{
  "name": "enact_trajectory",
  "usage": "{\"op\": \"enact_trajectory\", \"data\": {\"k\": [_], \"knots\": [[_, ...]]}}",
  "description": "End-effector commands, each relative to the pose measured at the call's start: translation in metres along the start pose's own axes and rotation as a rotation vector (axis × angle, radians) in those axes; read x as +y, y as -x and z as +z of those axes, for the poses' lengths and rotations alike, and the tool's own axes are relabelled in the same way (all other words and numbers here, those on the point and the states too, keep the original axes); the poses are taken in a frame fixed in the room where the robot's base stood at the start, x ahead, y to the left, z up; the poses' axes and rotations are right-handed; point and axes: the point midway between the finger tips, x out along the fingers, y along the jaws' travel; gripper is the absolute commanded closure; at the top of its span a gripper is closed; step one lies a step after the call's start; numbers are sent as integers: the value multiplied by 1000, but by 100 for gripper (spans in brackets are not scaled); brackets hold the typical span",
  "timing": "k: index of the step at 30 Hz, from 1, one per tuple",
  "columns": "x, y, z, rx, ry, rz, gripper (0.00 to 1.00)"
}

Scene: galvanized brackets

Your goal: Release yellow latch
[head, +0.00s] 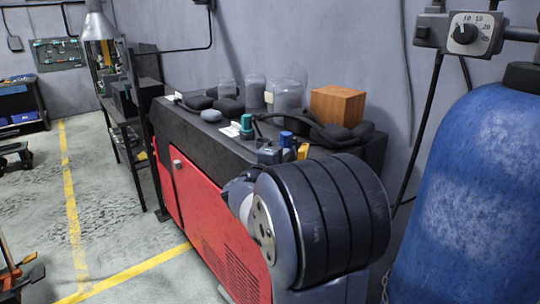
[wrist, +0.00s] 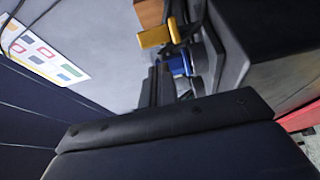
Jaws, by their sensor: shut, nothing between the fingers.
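The yellow latch (wrist: 154,37) shows near the top middle of the wrist view. In the head view only a small yellow part (head: 303,151) shows, just above my dark arm. My gripper (wrist: 159,70) is in the wrist view, its narrow dark fingers shut together with nothing between them. The fingertips appear just below the latch in the picture, with a gap between. A blue part (wrist: 179,65) is beside the fingertips on the right. My gripper is hidden in the head view. How the latch is fastened cannot be seen.
A black-topped red cabinet (head: 190,200) stands along the wall. On it are a wooden block (head: 338,105), clear jars (head: 287,95), dark cables, a green-topped part (head: 246,126) and a blue-topped part (head: 286,138). A blue tank (head: 470,190) stands at the right.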

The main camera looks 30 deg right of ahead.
Motion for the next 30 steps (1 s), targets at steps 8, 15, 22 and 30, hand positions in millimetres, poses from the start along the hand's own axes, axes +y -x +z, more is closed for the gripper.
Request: {"op": "enact_trajectory", "data": {"k": [8, 15, 22, 30], "knots": [[0, -3, 15, 0, 0, 0, 100], [0, -3, 15, 1, 0, 0, 100], [-5, -4, 19, 0, -3, 1, 100], [-5, -5, 32, -1, -4, 1, 100]]}}
